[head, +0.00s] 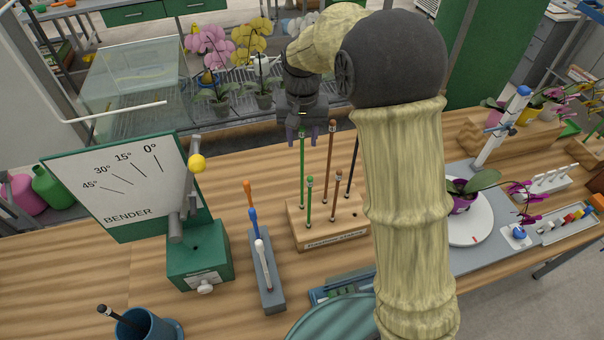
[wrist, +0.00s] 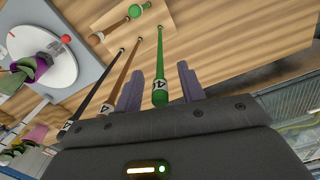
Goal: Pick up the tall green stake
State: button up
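The tall green stake (head: 302,170) stands upright in the wooden stake block (head: 345,233). My gripper (head: 302,140) is over the block, pointing down, with the stake's top end between its fingers. In the wrist view the tall green stake (wrist: 160,62) runs up between the two purple fingers of my gripper (wrist: 160,70), with a gap on each side. The gripper is open. A numbered white band shows near the stake's top; its number is partly cut off.
A tall brown stake (head: 331,165) and a black stake (head: 352,168) stand close on the right. A short green stake (head: 309,200) and a short brown stake (head: 337,195) stand in front. The green bender (head: 198,255) is at left, a tool rack (head: 266,275) between.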

dwell(0.3)
grip_shut()
notch_tip(320, 180, up, 28)
jog(key=shift+p, duration=0.45)
dwell(0.6)
